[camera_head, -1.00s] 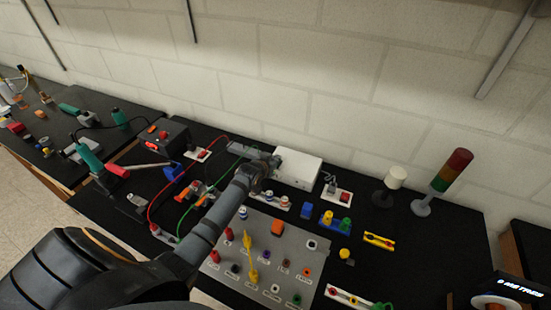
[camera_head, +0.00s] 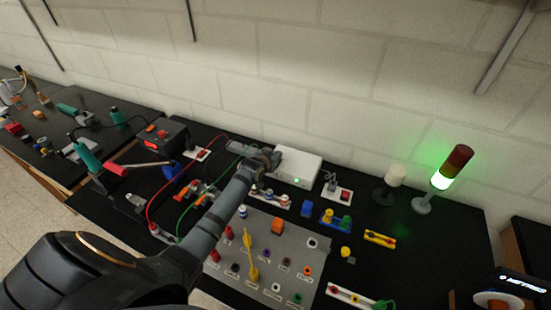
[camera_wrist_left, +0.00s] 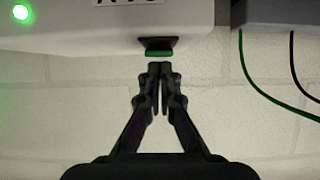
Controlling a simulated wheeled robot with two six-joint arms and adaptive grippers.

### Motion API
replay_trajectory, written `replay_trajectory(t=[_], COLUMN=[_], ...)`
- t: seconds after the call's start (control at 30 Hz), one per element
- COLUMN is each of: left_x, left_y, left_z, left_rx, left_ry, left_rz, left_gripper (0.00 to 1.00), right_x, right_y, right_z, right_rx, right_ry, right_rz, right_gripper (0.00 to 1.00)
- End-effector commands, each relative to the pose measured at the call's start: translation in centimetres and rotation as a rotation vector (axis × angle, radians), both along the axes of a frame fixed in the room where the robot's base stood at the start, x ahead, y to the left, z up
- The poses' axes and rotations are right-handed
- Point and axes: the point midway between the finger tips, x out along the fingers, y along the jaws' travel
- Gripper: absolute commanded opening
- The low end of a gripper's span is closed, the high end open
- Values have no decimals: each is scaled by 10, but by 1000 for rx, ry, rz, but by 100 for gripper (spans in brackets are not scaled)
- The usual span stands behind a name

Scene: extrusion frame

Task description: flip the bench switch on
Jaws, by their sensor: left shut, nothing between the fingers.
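The white box (camera_head: 299,166) stands at the back of the black bench, with a small green light lit on its front (camera_head: 297,181). In the left wrist view the box (camera_wrist_left: 100,28) fills the top left, and its green light (camera_wrist_left: 20,12) glows. A small green-faced switch (camera_wrist_left: 160,53) in a black surround sits at the box's lower edge. My left gripper (camera_wrist_left: 160,68) is shut and empty, its tips just below the switch; I cannot tell whether they touch it. In the head view the left gripper (camera_head: 274,156) is at the box's left end, hiding the switch. My right gripper is out of view.
A signal tower (camera_head: 440,181) glows green at the back right, beside a white-topped dark post (camera_head: 391,183). A grey panel (camera_head: 262,278) with several coloured sockets lies in front. A white plate with a red switch (camera_head: 337,193) lies right of the box. Red and green cables cross the bench at left.

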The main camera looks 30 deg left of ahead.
Motion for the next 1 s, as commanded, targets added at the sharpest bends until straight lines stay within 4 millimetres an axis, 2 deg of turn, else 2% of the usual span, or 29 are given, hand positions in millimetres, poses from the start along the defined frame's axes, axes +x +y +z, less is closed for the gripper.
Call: replay_trajectory(t=[0.43,0.57,0.67,0.7,0.73,1.0], left_x=[4,8,12,5,0,-42], left_y=[0,1,3,3,2,-1], left_z=[6,29,55,49,52,92], left_rx=[0,0,0,3,4,4], left_ry=[1,0,-1,0,-1,0], left_rz=[0,1,2,2,0,0], left_gripper=[0,0,0,0,0,0], right_x=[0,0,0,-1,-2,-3], right_y=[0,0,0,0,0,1], right_z=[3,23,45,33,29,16], right_rx=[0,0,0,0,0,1], right_ry=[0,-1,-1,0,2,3], right_rz=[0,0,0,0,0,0], right_gripper=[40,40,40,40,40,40])
